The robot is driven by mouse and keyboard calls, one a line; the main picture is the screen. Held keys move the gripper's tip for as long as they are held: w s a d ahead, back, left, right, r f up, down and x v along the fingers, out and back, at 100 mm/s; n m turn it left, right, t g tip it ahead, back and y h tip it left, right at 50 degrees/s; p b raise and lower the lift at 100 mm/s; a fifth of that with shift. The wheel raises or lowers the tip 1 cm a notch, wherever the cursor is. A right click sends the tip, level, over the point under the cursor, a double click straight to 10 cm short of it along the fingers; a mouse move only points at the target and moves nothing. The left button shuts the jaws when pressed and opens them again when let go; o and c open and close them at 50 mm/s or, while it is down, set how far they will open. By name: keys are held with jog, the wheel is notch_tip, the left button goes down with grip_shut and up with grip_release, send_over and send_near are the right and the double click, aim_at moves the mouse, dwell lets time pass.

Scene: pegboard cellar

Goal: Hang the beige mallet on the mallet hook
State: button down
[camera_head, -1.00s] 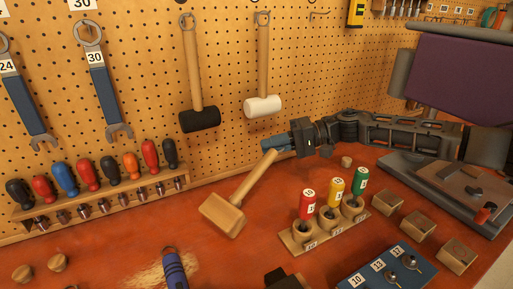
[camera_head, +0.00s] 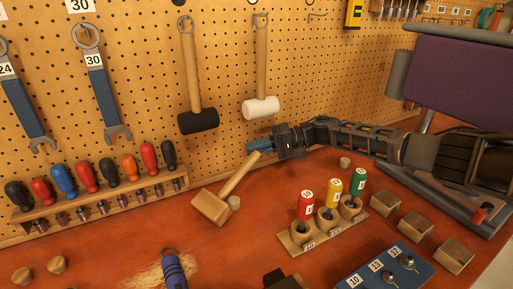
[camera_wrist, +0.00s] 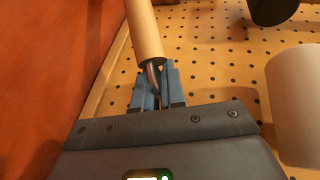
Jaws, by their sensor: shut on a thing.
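The beige mallet (camera_head: 211,206) has a block-shaped wooden head at the lower left and a handle slanting up to the right. My gripper (camera_head: 258,147) is shut on its handle end. In the wrist view, the blue fingers (camera_wrist: 156,88) close on a thin metal loop at the end of the handle (camera_wrist: 145,35). The mallet is tilted, head low; whether its head clears the bench is hard to tell. An empty hook (camera_head: 317,15) sits on the pegboard at the top, right of the hanging white mallet (camera_head: 261,107).
A black mallet (camera_head: 198,122) hangs beside the white one. A screwdriver rack (camera_head: 100,202) lines the wall at left. A block with red, yellow and green handles (camera_head: 305,240) stands right of the mallet.

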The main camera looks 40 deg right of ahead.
jog(key=c, duration=1.2)
grip_release()
jog(key=b+v, duration=0.2)
jog(key=v, duration=1)
